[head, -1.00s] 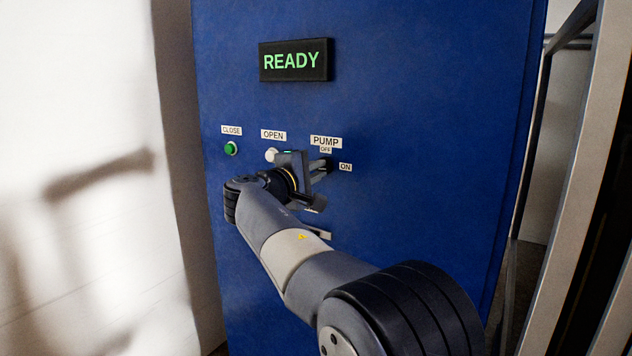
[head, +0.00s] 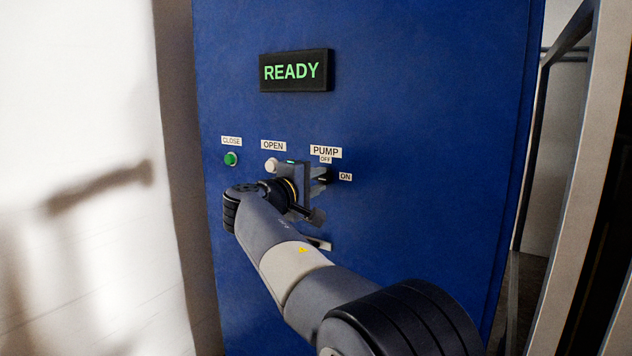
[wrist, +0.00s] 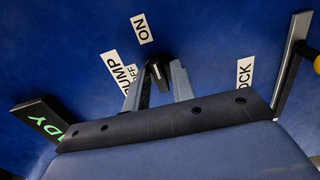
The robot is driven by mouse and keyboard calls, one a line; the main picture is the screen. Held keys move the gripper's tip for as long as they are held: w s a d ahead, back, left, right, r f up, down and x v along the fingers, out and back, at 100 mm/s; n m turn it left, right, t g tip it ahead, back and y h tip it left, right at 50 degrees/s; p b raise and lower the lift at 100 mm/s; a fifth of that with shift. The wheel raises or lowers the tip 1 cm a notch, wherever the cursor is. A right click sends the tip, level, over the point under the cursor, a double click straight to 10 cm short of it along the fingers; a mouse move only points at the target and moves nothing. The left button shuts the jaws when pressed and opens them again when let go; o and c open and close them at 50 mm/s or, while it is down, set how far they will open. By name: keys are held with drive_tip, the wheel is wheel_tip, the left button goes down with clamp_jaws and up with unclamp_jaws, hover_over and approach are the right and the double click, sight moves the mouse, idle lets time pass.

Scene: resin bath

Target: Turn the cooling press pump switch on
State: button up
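The pump switch is a black knob (head: 324,176) on the blue panel, below the PUMP and OFF labels and left of the ON label (head: 345,177). My gripper (head: 320,196) is at the switch in the head view and partly covers it. In the wrist view the knob (wrist: 158,74) lies between the tips of my two fingers (wrist: 160,80). The fingers stand apart, one on each side of it; I cannot tell whether either touches. The exact direction the knob points is unclear.
A green CLOSE button (head: 231,159) and a white OPEN button (head: 271,165) are left of the switch. A display (head: 296,71) above reads READY. In the wrist view a partly hidden label (wrist: 244,73) and a grey bar handle (wrist: 291,62) are at the right.

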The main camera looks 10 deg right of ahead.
drive_tip(key=shift+o, duration=0.7)
drive_tip(key=v, duration=1.1)
drive_tip(key=shift+p, duration=0.4)
drive_tip(key=shift+w, duration=0.1)
drive_tip(key=x, duration=1)
drive_tip(key=shift+w+d+b, duration=0.15)
drive_tip(key=shift+d+b, duration=0.1)
drive_tip(key=shift+b, duration=0.15)
drive_tip(key=shift+w+d+r, duration=0.15)
drive_tip(key=shift+n+p, duration=0.3)
